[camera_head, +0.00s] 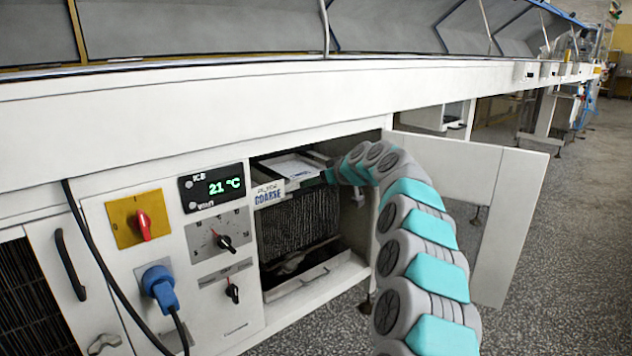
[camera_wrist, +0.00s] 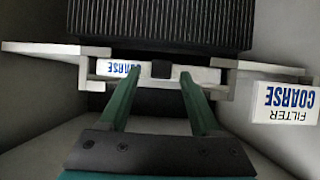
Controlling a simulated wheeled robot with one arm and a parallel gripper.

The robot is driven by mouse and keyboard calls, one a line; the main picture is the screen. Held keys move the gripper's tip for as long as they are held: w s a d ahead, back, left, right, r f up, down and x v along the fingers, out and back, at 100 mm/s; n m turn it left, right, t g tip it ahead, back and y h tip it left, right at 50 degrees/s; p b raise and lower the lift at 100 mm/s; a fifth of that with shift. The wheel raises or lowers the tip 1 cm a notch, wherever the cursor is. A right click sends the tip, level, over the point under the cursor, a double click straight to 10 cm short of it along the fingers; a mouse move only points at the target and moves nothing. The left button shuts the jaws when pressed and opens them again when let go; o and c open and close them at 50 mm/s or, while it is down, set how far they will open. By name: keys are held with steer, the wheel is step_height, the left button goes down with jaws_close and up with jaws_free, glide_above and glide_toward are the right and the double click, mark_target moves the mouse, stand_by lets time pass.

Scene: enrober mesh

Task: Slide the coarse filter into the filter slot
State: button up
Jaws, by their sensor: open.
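The coarse filter (camera_wrist: 118,68) shows its white front edge with an inverted blue COARSE label and a black tab (camera_wrist: 162,70) in the middle. The edge lies level between the two pale rails of the filter slot (camera_wrist: 228,78); how deep the filter sits I cannot tell. In the head view a white flat panel (camera_head: 290,167), seemingly the filter's top, lies inside the cabinet opening. My gripper (camera_wrist: 160,76) is open, its green fingertips at either side of the tab, with no clear grip on it.
A FILTER COARSE sign (camera_wrist: 287,102) hangs beside the slot, also seen in the head view (camera_head: 268,193). A dark ribbed block (camera_head: 300,220) sits below the slot. The cabinet door (camera_head: 490,190) stands open at the right. A control panel (camera_head: 180,270) is at the left.

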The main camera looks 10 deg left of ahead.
steer(key=v, duration=0.7)
steer(key=shift+s+d+r, duration=0.15)
steer(key=shift+s+d, duration=0.05)
steer(key=shift+d, duration=0.05)
stand_by(0.5)
